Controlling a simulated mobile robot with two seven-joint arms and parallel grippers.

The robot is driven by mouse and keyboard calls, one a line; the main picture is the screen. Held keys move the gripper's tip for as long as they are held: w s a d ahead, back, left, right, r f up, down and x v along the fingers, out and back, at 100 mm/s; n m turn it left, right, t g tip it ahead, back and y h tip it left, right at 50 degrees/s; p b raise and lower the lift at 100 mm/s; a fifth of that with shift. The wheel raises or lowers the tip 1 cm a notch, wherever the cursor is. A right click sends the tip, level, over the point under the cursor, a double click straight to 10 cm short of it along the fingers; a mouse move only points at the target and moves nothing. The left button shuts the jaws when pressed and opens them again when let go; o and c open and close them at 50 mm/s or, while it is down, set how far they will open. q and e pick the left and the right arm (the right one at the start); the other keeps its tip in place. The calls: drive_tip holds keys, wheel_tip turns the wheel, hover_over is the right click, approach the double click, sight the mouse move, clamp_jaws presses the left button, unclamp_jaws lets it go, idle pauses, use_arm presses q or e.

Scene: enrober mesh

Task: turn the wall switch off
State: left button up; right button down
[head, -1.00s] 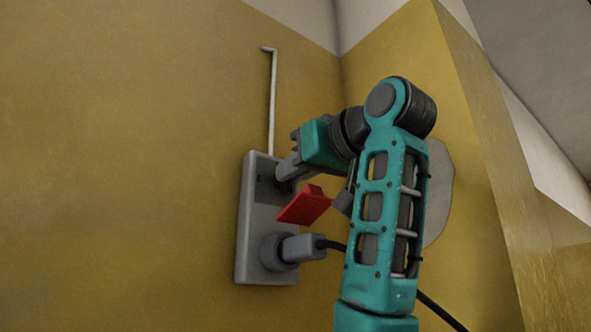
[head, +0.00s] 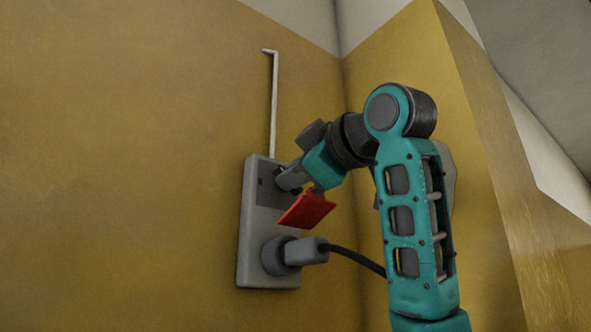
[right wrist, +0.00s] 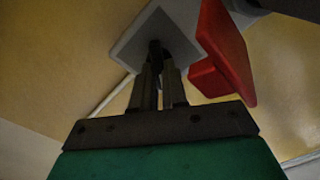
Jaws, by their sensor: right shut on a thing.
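The wall switch is in the upper part of a grey wall box (head: 256,235), and its dark lever (right wrist: 155,48) shows at my fingertips in the right wrist view. My right gripper (head: 284,178) reaches the upper part of the box from the right. In the right wrist view its two fingers (right wrist: 158,75) are close together on the dark lever. The gripper hides most of the lever, and I cannot tell its exact position. My left gripper is not in view.
A red plate (head: 306,211) juts out just below my right gripper and beside it in the wrist view (right wrist: 224,50). A grey plug (head: 304,251) with a black cable (head: 356,259) sits in the lower box. A thin pipe (head: 273,105) rises above. The left wall is bare.

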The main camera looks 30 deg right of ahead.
drive_tip(key=n, duration=0.3)
drive_tip(key=shift+n, duration=0.4)
drive_tip(key=shift+a+f+n, duration=0.1)
drive_tip(key=shift+f+n, duration=0.05)
drive_tip(key=shift+n, duration=1.45)
drive_tip(key=c, duration=1.2)
unclamp_jaws()
drive_tip(key=shift+o, duration=0.2)
drive_tip(key=s+d+b, duration=0.1)
drive_tip(key=s, duration=1.2)
drive_tip(key=shift+d+b, duration=0.4)
drive_tip(key=shift+w, duration=0.1)
